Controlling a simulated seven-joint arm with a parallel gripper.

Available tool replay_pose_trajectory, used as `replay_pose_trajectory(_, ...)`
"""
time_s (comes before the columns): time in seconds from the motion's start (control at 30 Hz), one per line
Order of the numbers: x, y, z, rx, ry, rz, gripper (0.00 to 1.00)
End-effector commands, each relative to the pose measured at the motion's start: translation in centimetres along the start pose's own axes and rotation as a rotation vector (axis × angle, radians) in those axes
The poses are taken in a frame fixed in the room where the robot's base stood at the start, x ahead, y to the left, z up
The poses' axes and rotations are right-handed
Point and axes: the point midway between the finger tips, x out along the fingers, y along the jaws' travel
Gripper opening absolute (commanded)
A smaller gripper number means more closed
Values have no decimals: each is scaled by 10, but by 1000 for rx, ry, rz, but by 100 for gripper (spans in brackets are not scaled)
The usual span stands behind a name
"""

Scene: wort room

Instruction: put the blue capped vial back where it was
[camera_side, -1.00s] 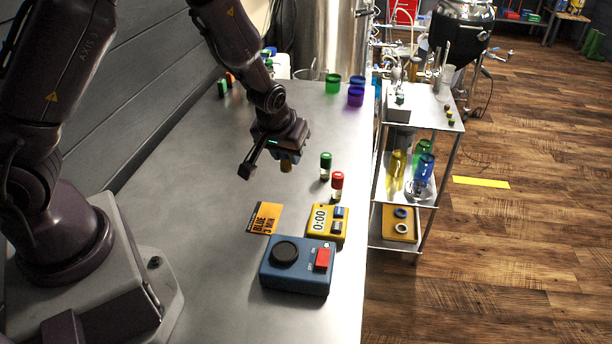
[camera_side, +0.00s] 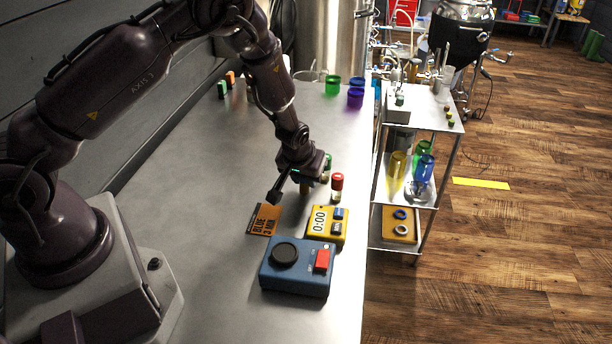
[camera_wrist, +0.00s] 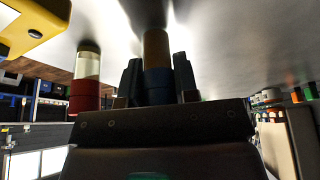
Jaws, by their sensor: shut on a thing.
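My gripper (camera_side: 301,182) is shut on the blue capped vial. In the wrist view the vial's blue cap (camera_wrist: 157,84) sits between the two fingers, and its amber-brown body (camera_wrist: 156,48) points away toward the steel table. In the side view only a bit of the amber body (camera_side: 304,189) shows below the gripper. I cannot tell whether its base touches the table. The red capped vial (camera_side: 337,186) stands upright just right of the gripper; it also shows left of the fingers in the wrist view (camera_wrist: 86,78). The green capped vial (camera_side: 327,163) is partly hidden behind the gripper.
An orange card (camera_side: 264,220) reading "BLUE 3 MIN", a yellow timer (camera_side: 327,225) showing 0:00 and a blue box (camera_side: 297,268) with a black knob lie nearer the camera. Green and purple cups (camera_side: 355,98) stand far back. The table's left-middle (camera_side: 215,190) is clear.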

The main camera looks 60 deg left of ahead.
Motion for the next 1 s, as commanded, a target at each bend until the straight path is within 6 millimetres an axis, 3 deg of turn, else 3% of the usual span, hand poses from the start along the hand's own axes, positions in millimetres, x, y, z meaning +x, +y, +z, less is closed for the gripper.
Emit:
replay_pose_trajectory(0.1,3,0,1,0,0,0,11)
replay_pose_trajectory(0.13,3,0,1,0,0,0,33)
replay_pose_trajectory(0.23,2,0,1,0,0,0,54)
replay_pose_trajectory(0.5,2,0,1,1,0,0,54)
replay_pose_trajectory(0.63,-8,1,-1,1,2,2,54)
replay_pose_trajectory(1.0,-84,2,-1,2,3,4,54)
